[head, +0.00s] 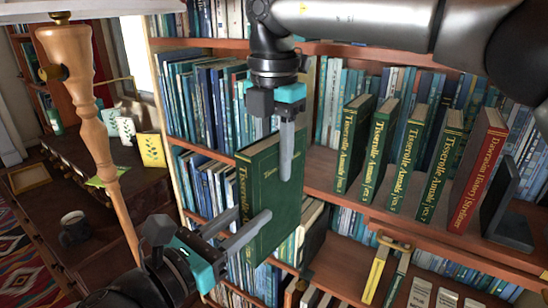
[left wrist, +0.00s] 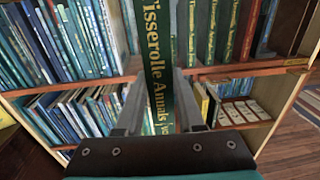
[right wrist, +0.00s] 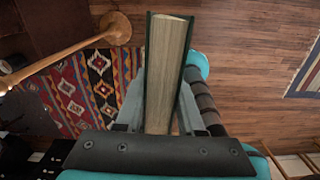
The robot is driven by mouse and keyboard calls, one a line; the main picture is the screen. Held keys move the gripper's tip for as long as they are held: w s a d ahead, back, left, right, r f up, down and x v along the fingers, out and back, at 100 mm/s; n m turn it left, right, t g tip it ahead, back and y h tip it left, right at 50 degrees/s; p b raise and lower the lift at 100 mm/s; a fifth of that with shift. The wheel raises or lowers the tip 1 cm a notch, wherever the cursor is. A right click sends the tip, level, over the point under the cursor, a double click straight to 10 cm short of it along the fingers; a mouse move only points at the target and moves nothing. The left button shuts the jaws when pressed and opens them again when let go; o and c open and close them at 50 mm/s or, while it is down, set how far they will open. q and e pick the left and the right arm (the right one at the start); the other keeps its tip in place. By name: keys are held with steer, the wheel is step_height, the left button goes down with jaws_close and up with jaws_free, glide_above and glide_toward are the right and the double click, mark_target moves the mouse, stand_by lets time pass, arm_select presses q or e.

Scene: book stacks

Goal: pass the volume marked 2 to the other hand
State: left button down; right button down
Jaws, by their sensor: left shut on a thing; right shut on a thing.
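A green book with gold lettering, "Tisserolle Annals" (head: 268,180), stands upright in the air before the shelves. My left gripper (head: 253,214) is shut on its lower part, one finger across the front cover. My right gripper (head: 285,150) comes from above and is shut on its upper part, one finger down the front cover. In the left wrist view the book's spine (left wrist: 156,65) stands between the fingers, the volume number cut off by the gripper. In the right wrist view the book's page edges (right wrist: 168,70) show between the fingers.
Several matching green volumes (head: 398,165) and a red book (head: 480,172) stand on the shelf at right, beside a dark bookend (head: 508,205). Full bookcases lie behind. A lamp with a wooden stem (head: 90,120) and a desk with a mug (head: 74,228) are at left.

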arm_select(q)
steer(key=shift+s+d+r, duration=0.1)
steer(key=shift+r, duration=0.05)
stand_by(0.7)
steer(key=shift+c, duration=2.2)
jaws_free()
